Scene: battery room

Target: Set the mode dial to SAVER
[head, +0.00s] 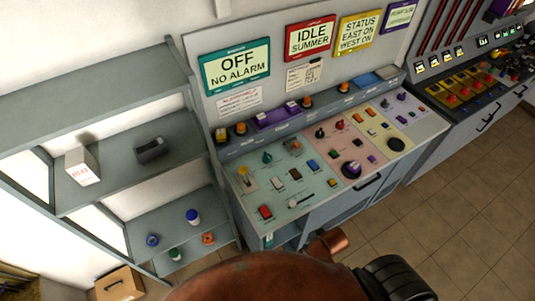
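The control console (330,211) stands in the middle of the head view, with a sloped face in green, pink and yellow sections. Its labels are too small to read, so I cannot tell which knob is the mode dial or where SAVER is. A large dark round dial (351,169) with a purple rim sits on the pink section. A green knob (267,157) is on the green section, and a dark round disc (396,144) is on the yellow one. Screens above read "OFF NO ALARM" (237,69) and "IDLE SUMMER" (310,38). Neither gripper is identifiable in view.
A grey shelf unit (95,70) at left holds a white box (82,166), a dark object (150,149) and several small round items. Another console (470,90) adjoins at right. Tiled floor (465,200) is clear at right. My own brown and black parts cover the bottom.

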